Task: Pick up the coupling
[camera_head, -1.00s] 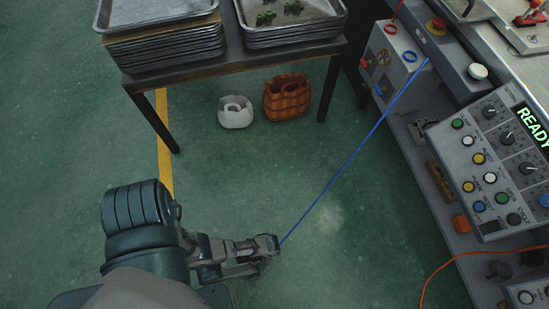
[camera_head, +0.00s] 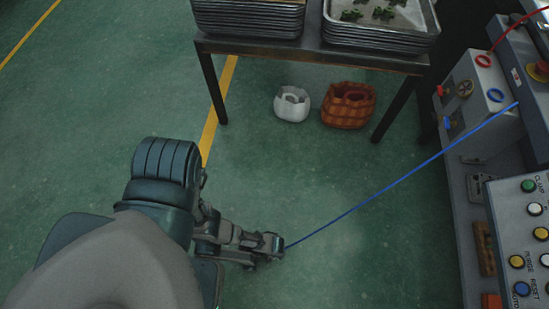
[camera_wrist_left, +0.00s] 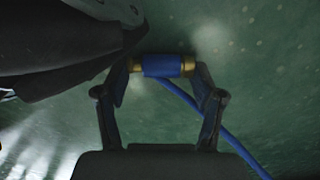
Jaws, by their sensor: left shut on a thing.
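The coupling (camera_wrist_left: 162,66) is a blue cylinder with brass ends. In the left wrist view it lies crosswise between the two fingers of my left gripper (camera_wrist_left: 162,72), which is shut on it. In the head view my left gripper (camera_head: 268,247) is at the lower middle, above the green floor, and its fingers hide most of the coupling. A thin blue hose (camera_head: 400,183) runs from the gripper up to the machine at the right; it also shows in the left wrist view (camera_wrist_left: 215,122). My right gripper is in neither view.
A dark table (camera_head: 372,60) carries stacked metal trays (camera_head: 250,18). A white basket (camera_head: 292,104) and an orange basket (camera_head: 348,105) sit on the floor beneath it. The machine's control panel (camera_head: 525,245) stands at the right. The floor between is open.

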